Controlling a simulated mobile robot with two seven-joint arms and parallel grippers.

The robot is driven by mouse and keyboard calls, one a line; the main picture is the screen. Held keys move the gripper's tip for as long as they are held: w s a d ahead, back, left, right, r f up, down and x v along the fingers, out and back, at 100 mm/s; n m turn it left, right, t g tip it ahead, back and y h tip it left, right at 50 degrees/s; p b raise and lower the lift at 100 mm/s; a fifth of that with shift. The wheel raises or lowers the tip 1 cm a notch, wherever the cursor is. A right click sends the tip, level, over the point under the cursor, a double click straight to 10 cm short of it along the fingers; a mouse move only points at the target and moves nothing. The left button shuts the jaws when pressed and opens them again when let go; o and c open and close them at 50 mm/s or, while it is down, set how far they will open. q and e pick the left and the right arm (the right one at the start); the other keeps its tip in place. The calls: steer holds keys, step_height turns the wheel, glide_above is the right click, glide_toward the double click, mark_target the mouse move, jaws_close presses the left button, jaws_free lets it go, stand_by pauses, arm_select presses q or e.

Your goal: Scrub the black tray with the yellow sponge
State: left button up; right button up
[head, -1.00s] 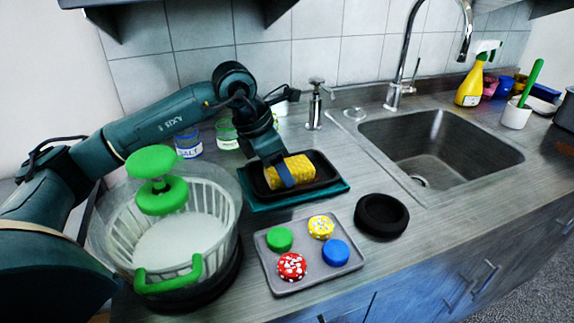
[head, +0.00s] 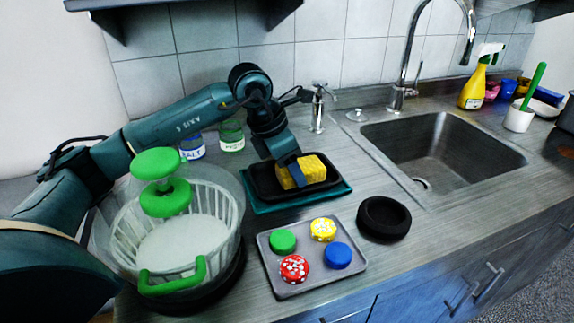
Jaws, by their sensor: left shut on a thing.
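The black tray (head: 262,187) lies on a teal tray or mat (head: 262,206) on the counter left of the sink. The yellow sponge (head: 306,171) is in the black tray, towards its right half. My left gripper (head: 294,172) comes down from the upper left and is shut on the sponge, with a blue finger showing at its front side. Whether the sponge's underside touches the tray floor is hidden. My right gripper is not in view.
A salad spinner (head: 168,240) stands at the left and a grey tray with several coloured discs (head: 277,263) in front. A black round bowl (head: 384,218) is right of it. The sink (head: 440,150) lies to the right. Salt (head: 193,147) and pepper (head: 231,136) jars stand behind my gripper.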

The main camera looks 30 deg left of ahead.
mark_target(279, 173)
arm_select(q)
steer(key=shift+s+a+f, duration=0.15)
steer(key=shift+s+a, duration=0.1)
steer(key=shift+s, duration=0.05)
steer(key=shift+s+a+b, duration=0.5)
steer(key=shift+s+a, duration=0.25)
steer(key=shift+s, duration=0.15)
steer(key=shift+w+d+p, duration=0.35)
steer(key=shift+w+d, duration=0.55)
steer(key=shift+w, duration=0.2)
steer(key=shift+s+a+b, duration=0.25)
steer(key=shift+s+b, duration=0.1)
steer(key=shift+s, duration=0.1)
steer(key=shift+s+a, duration=0.6)
steer(key=shift+s, duration=0.05)
